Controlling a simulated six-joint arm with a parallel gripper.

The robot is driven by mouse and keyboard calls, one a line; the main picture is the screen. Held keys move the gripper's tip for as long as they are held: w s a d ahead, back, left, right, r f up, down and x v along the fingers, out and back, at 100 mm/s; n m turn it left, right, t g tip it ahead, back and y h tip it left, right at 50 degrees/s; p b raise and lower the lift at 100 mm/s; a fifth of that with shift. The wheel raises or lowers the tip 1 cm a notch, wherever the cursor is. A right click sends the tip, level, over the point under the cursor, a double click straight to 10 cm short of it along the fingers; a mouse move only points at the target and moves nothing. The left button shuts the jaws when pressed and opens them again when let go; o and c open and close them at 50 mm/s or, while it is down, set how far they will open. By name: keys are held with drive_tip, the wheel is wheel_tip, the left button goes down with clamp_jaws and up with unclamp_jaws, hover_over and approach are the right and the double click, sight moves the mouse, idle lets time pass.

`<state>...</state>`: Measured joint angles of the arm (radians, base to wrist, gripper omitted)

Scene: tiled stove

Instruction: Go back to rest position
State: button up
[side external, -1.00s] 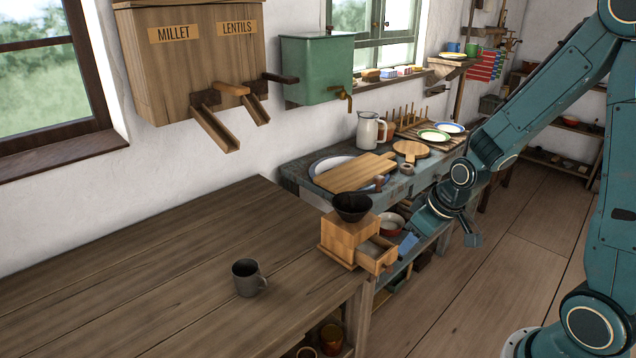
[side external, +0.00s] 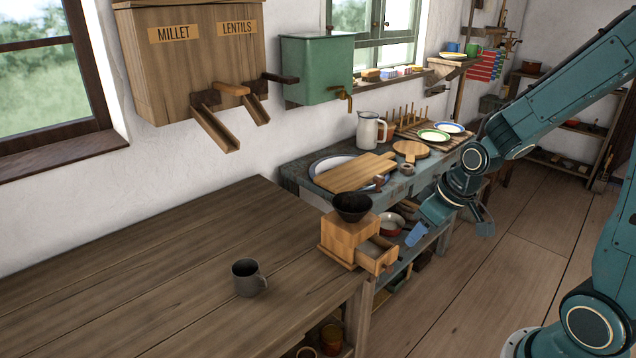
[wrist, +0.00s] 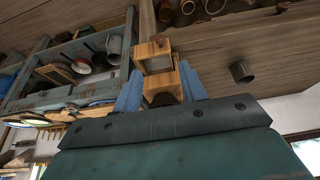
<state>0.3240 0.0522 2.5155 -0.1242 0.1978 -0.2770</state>
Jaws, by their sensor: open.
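My gripper (side external: 449,231) is in the air to the right of the wooden grinder box (side external: 348,238). Its blue fingers are spread, with nothing between them in the side view. In the wrist view my gripper (wrist: 161,92) has its two blue fingers apart, and the grinder box (wrist: 156,60) shows beyond them. The grinder has a dark bowl (side external: 352,206) on top and its small drawer (side external: 377,256) is pulled out. The gripper is apart from the drawer.
A grey mug (side external: 247,278) stands on the wooden table (side external: 150,290). The blue-grey bench (side external: 300,172) behind holds a cutting board (side external: 354,173), a white jug (side external: 368,130) and plates. Shelves lie under both. The floor (side external: 500,280) at the right is open.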

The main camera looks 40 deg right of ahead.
drive_tip(key=s+a+r, duration=0.3)
drive_tip(key=s+r, duration=0.3)
drive_tip(key=r, duration=0.1)
drive_tip(key=s+a+r+t, duration=0.1)
drive_tip(key=s+a+r, duration=0.3)
drive_tip(key=s+r, duration=0.3)
drive_tip(key=shift+r, duration=0.55)
idle(1.2)
